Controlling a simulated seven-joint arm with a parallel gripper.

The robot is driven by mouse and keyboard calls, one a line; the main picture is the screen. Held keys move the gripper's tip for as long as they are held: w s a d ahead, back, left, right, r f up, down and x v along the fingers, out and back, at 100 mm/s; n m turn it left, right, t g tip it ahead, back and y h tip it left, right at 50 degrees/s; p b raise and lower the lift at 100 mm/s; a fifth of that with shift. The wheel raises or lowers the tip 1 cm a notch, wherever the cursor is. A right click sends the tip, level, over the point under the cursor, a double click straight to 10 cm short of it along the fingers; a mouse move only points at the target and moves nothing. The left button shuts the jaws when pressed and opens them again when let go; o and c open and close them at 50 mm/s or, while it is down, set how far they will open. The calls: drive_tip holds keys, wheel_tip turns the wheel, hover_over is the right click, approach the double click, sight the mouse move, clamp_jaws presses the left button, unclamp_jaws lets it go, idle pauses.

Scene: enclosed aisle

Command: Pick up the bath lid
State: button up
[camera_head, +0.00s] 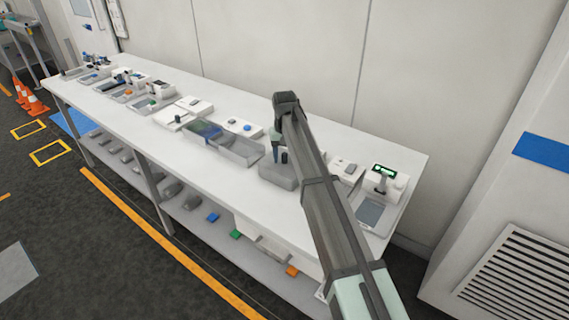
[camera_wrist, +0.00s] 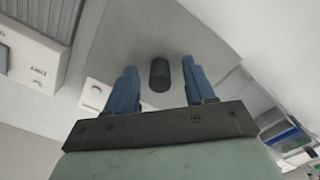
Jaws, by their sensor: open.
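The bath lid seems to be the grey cover (camera_head: 279,174) on the bench, with a dark upright knob (camera_head: 284,157). In the wrist view, the same dark cylindrical knob (camera_wrist: 160,75) stands on a pale grey surface (camera_wrist: 145,35). My gripper (camera_wrist: 160,65) is open, with one blue finger on each side of the knob. A gap shows between each finger and the knob. In the head view my gripper (camera_head: 275,145) is above the lid near the knob, partly hidden by my arm. Whether a bath lies under the lid is hidden.
A long white bench (camera_head: 130,125) runs along the wall. Grey trays (camera_head: 240,152) stand left of the lid. A device with a green display (camera_head: 384,171) stands to the right. Traffic cones (camera_head: 35,103) are on the floor at far left.

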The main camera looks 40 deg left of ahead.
clamp_jaws()
idle(0.5)
drive_tip(key=shift+r, duration=0.15)
